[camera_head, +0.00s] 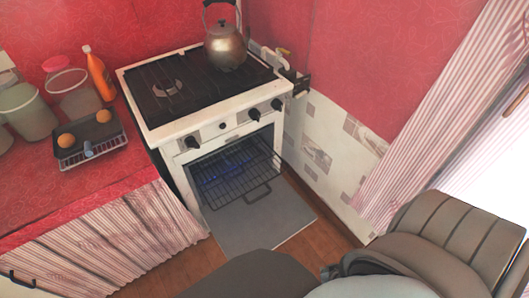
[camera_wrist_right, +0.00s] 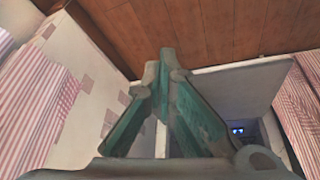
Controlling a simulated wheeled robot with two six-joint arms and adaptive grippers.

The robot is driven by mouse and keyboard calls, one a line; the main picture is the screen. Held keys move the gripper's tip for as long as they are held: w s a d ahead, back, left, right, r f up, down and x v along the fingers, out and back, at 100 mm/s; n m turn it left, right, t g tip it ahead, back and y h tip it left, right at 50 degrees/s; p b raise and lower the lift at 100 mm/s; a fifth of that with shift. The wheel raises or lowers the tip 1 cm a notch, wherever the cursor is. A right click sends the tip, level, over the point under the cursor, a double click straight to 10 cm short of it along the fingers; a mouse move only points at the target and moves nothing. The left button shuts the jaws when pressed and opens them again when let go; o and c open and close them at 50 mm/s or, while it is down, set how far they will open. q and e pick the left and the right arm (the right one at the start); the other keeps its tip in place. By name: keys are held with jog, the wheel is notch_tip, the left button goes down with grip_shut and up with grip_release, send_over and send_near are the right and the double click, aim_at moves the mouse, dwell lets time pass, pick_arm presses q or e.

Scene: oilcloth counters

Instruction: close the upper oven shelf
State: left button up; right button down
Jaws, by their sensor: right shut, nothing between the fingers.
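The white oven (camera_head: 222,125) stands open, its grey door (camera_head: 262,222) folded down flat near the floor. A dark wire shelf (camera_head: 240,172) sticks out of the oven's upper part over the door, with a loop handle (camera_head: 258,192) at its front. My right gripper (camera_head: 329,272) is low at the front right, apart from the shelf and door. In the right wrist view its teal fingers (camera_wrist_right: 160,65) are together and empty. That view also shows the door panel (camera_wrist_right: 240,85) and part of the oven inside. My left gripper does not show.
A kettle (camera_head: 225,47) stands on the stove top. Left of the oven, a red counter (camera_head: 45,205) holds jars, an orange bottle (camera_head: 99,75) and a rack with orange items (camera_head: 92,150). A tiled wall (camera_head: 325,150) stands close on the right. Wooden floor (camera_head: 310,250) is free before the door.

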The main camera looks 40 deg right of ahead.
jog(key=w+d+f+m+t+b, duration=0.2)
jog(key=w+m+b, duration=0.1)
jog(key=w+b, duration=0.3)
jog(key=w+d+f+m+t+b, duration=0.2)
jog(key=w+f+b, duration=0.1)
jog(key=w+b, duration=0.25)
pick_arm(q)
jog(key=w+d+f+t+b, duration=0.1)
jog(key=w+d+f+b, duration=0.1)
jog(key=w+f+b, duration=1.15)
pick_arm(e)
jog(key=m+t+y+b, duration=0.2)
jog(key=m+t+b, duration=0.1)
jog(key=m+t, duration=0.5)
send_near(257, 199)
jog(key=shift+m+g, duration=0.3)
jog(key=shift+m, duration=0.1)
jog(key=p+x, duration=0.4)
jog(key=x, duration=0.2)
jog(key=shift+r, duration=0.15)
jog(key=shift+w, duration=0.4)
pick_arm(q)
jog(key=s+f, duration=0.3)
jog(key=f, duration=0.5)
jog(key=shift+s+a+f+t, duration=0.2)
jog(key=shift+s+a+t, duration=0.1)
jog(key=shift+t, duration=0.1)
